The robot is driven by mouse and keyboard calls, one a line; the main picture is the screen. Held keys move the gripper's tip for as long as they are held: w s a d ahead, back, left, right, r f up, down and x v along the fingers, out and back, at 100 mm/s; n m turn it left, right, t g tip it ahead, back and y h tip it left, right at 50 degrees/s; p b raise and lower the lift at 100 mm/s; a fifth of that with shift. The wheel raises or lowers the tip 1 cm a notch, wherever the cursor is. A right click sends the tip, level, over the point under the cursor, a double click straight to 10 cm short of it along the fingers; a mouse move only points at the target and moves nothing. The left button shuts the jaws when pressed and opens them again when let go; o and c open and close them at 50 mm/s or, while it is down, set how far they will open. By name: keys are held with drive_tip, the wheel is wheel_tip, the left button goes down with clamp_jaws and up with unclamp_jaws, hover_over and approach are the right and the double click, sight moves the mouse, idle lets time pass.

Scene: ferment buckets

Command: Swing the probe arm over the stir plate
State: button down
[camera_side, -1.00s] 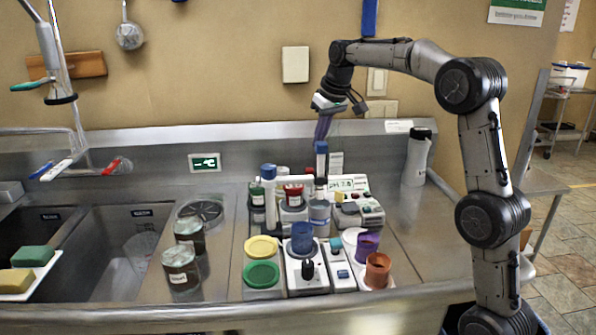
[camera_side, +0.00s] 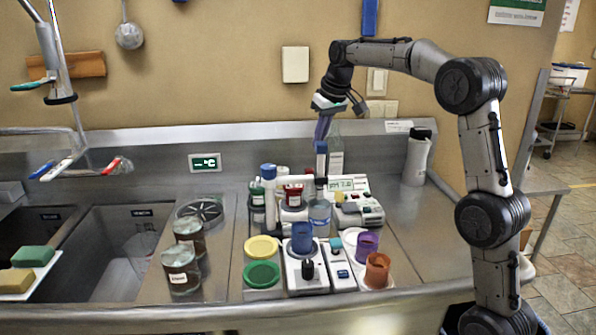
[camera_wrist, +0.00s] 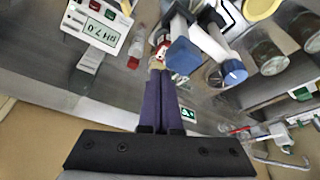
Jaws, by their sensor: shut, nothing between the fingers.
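My gripper (camera_side: 321,138) is shut and empty, pointing down with purple fingers that also show in the wrist view (camera_wrist: 158,72). The probe arm (camera_side: 297,181) is a pale bar between two blue-topped upright parts, one on the left (camera_side: 268,171) and one on the right (camera_side: 321,148). The fingertips are just above the right blue top; I cannot tell whether they touch it.
A pH meter (camera_side: 350,184) reading 7.0 stands behind to the right. Yellow (camera_side: 262,246) and green (camera_side: 262,273) lids lie left of the stir plate. Purple (camera_side: 367,243) and orange (camera_side: 377,268) cups stand right. Dark jars (camera_side: 181,268) stand near the sink.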

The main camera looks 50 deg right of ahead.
sight(325, 142)
drive_tip(key=shift+s, duration=0.1)
idle(0.5)
drive_tip(key=shift+s+a, duration=0.45)
drive_tip(key=shift+s, duration=0.2)
drive_tip(key=shift+s+a, duration=0.45)
drive_tip(key=shift+s, duration=0.15)
drive_tip(key=shift+s+a, duration=1.05)
drive_tip(key=shift+a, duration=0.3)
drive_tip(key=shift+s+a, duration=0.4)
drive_tip(key=shift+a, duration=0.3)
drive_tip(key=shift+s+a, duration=0.4)
drive_tip(key=shift+a, duration=0.35)
